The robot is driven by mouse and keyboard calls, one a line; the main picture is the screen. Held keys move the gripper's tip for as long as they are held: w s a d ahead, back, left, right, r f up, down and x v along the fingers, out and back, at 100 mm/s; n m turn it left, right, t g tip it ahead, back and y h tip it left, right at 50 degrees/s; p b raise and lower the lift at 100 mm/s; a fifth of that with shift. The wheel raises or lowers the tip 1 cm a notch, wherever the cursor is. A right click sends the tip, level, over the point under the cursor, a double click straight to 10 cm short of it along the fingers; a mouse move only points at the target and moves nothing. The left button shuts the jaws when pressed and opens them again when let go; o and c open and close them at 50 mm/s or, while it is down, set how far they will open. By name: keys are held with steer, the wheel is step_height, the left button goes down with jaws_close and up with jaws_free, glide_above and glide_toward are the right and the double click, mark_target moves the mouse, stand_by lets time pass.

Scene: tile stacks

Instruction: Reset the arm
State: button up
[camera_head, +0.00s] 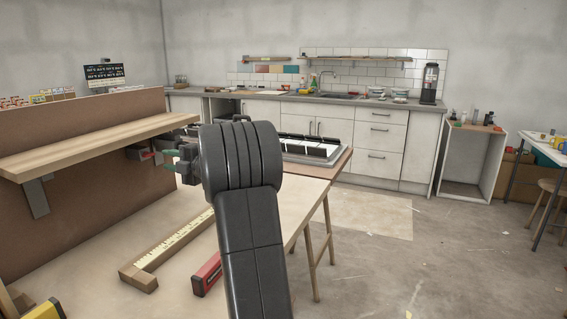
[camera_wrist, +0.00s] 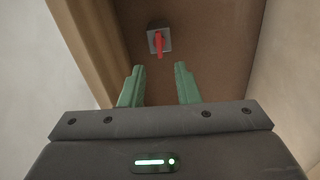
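My gripper (camera_wrist: 160,82) shows in the wrist view with its two green fingers apart and nothing between them. Beyond the fingertips, a small grey plate with a red hook or lever (camera_wrist: 159,44) is fixed to a brown panel. In the head view my dark arm rises from the bottom centre and bends left. The green fingertips (camera_head: 170,152) show in part just below the wooden shelf (camera_head: 100,143), near the brown panel (camera_head: 90,215).
Below the arm, a worktable (camera_head: 180,285) holds a wooden L-shaped guide (camera_head: 175,245) with a yellow scale and a red level (camera_head: 207,274). Kitchen cabinets (camera_head: 375,138) line the back.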

mark_target(150, 155)
steer(key=x, duration=0.7)
steer(key=shift+a+r, duration=0.1)
steer(key=shift+a, duration=0.1)
